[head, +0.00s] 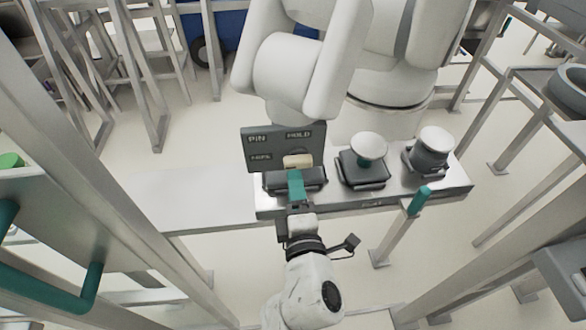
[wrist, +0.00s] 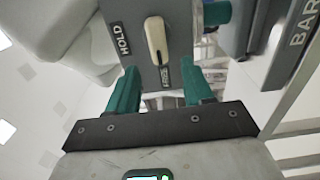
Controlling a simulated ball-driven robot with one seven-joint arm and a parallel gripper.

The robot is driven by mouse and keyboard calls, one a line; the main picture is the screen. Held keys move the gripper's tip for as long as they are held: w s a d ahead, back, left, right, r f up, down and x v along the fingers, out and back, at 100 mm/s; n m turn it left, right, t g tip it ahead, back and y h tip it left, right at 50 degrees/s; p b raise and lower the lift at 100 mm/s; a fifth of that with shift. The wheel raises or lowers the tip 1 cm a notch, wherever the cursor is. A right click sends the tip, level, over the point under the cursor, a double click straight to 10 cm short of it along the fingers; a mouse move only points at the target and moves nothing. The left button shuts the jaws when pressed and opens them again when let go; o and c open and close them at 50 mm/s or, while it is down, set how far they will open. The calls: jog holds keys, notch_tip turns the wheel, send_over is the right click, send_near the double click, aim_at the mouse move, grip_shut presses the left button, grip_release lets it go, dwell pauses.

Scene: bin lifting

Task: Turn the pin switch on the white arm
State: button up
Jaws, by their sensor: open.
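A grey panel (head: 256,141) marked PIN and HOLD stands in front of the big white arm (head: 290,75). A cream pin switch (head: 298,161) shows low on the panel, just beyond my gripper (head: 296,184).
A metal bench (head: 205,190) runs under the panel. Two black bases with round white-topped parts (head: 368,147) stand to the right. A teal handle (head: 419,200) sits at the bench's front edge. In the wrist view a BAR sign (wrist: 303,22) is at right.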

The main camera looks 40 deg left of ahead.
jog(key=shift+p+v, duration=0.85)
jog(key=shift+v, duration=1.65)
jog(key=w+d+f+m+t+h, duration=0.1)
jog(key=w+d+f+m+h, duration=0.2)
jog(key=d, duration=0.4)
jog(key=w+d+f+m+h, duration=0.2)
jog(key=w+d+m+h, duration=0.2)
jog(key=d+m, duration=0.3)
jog(key=s+d+f+m+g+h, duration=0.1)
jog(key=d+f+m+h, duration=0.2)
jog(key=d, duration=0.5)
jog(key=s+d+f+m+g+h, duration=0.1)
jog(key=d+f+m+h, duration=0.25)
jog(key=d, duration=0.55)
jog(key=s+d+f+m+g, duration=0.3)
jog(key=s+d+m+g, duration=0.6)
jog(key=s+d, duration=0.8)
jog(key=s+m, duration=0.3)
jog(key=s, duration=0.1)
jog(key=shift+g, duration=0.3)
jog(key=shift+s+d+h, duration=0.1)
jog(key=shift+h, duration=0.15)
